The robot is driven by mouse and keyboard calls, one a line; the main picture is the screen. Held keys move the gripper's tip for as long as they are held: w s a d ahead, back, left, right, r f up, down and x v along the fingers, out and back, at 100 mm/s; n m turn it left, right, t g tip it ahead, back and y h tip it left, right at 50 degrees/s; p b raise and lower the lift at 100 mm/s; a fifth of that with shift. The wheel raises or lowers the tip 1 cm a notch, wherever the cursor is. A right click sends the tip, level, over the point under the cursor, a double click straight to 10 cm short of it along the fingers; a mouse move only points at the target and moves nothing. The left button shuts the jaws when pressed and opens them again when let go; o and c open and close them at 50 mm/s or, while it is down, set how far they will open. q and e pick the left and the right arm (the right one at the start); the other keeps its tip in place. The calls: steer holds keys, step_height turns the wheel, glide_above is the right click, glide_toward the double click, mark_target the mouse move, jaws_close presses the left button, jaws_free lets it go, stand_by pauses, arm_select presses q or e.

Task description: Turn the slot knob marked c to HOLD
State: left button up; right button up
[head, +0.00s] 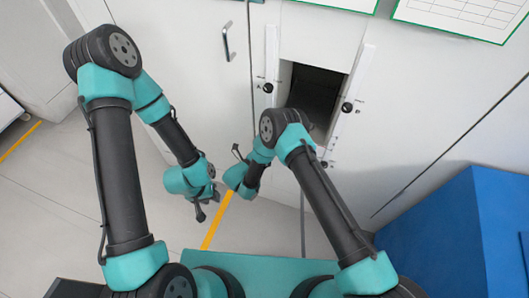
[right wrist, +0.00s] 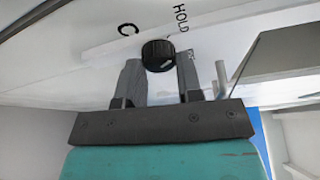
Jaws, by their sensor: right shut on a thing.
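In the right wrist view, the black ribbed knob (right wrist: 158,54) sits on a white strip, with the letter C (right wrist: 127,29) to its left and the word HOLD (right wrist: 180,18) above and to its right. A further mark beside the right finger is partly hidden. My right gripper (right wrist: 160,72) is shut on this knob, one finger on each side. In the head view, the right gripper's fingers are hidden by its own arm. My left gripper (head: 206,204) hangs empty, low in front of the cabinet; its finger gap is unclear.
White cabinet fronts have a dark opening (head: 316,92) between two white strips with black knobs (head: 268,88) (head: 347,107). A door handle (head: 228,41) stands out at the upper left. A blue cabinet (head: 455,235) fills the lower right. The floor at left is clear.

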steer(key=shift+n, duration=0.8)
steer(key=o, duration=0.9)
steer(key=shift+s+a, duration=0.1)
steer(key=v, duration=0.7)
steer(key=shift+s+a+f, duration=0.1)
steer(key=shift+f, duration=0.1)
